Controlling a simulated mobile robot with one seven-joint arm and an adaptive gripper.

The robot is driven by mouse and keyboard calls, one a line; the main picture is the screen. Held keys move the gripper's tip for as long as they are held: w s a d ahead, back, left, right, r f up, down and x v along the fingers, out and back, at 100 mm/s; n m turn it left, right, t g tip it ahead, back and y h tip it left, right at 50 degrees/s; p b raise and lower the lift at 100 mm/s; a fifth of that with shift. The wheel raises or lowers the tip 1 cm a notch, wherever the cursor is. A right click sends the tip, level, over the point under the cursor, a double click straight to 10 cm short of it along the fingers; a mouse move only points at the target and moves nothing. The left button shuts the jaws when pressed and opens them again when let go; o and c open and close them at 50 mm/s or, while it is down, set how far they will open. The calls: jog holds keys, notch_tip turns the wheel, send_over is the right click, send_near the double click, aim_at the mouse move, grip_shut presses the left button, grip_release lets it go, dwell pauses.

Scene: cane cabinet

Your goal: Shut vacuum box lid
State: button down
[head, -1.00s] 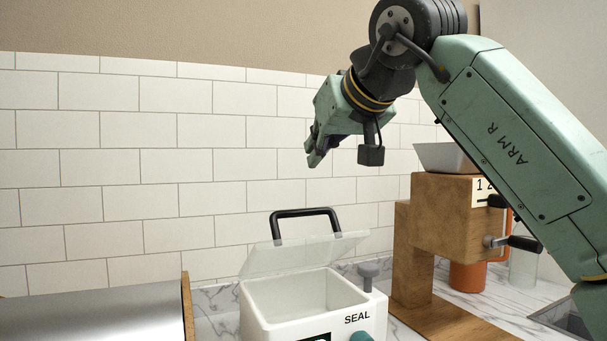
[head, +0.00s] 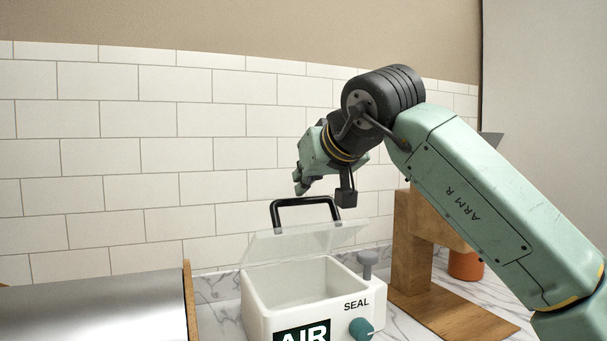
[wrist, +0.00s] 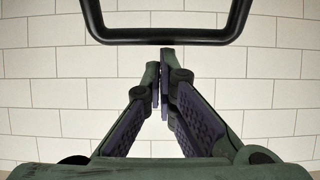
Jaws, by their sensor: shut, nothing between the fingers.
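The white vacuum box (head: 262,306) stands on the counter with "SEAL" and "AIR" on its front. Its clear lid (head: 300,243) is raised and tilted back, with a black handle (head: 306,201) along its upper edge. The box looks empty inside. My gripper (head: 299,189) is shut and empty, just above the handle in the head view, its fingers pointing down and left. In the wrist view my fingertips (wrist: 166,52) are together, and the black handle (wrist: 165,37) crosses right beyond them. I cannot tell whether they touch.
A grey knob (head: 368,262) and a teal knob (head: 361,329) are on the box. A wooden machine (head: 409,250) with an orange container (head: 465,265) stands at right. A metal-topped, wood-edged object (head: 100,305) is at left. A tiled wall (head: 110,160) is behind.

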jog(key=s+f+t+b, duration=0.1)
jog(key=b, duration=0.1)
jog(key=s+d+f+b, duration=0.1)
jog(key=b, duration=0.2)
jog(key=shift+s+f+t+y, duration=0.1)
jog(key=shift+f+t+y, duration=0.05)
jog(key=shift+t+y, duration=0.2)
jog(key=s+f+t+b, duration=0.1)
jog(key=b, duration=0.2)
jog(key=s+d+f+t+y+b, duration=0.1)
jog(key=s+f+b, duration=0.1)
jog(key=b, duration=0.2)
jog(key=s+d+f+t+b, duration=0.1)
jog(key=f+t+b, duration=0.1)
jog(key=b, duration=0.1)
jog(key=shift+s+y, duration=0.25)
jog(key=shift+s, duration=0.05)
jog(key=shift+s+d+f+b, duration=0.1)
jog(key=shift+s+f+b, duration=0.3)
jog(key=shift+f+b, duration=0.35)
notch_tip(320, 180, up, 4)
jog(key=p, duration=0.3)
send_near(322, 231)
jog(key=shift+s+d+r, duration=0.2)
jog(key=shift+s+r, duration=0.4)
jog(key=shift+r, duration=0.3)
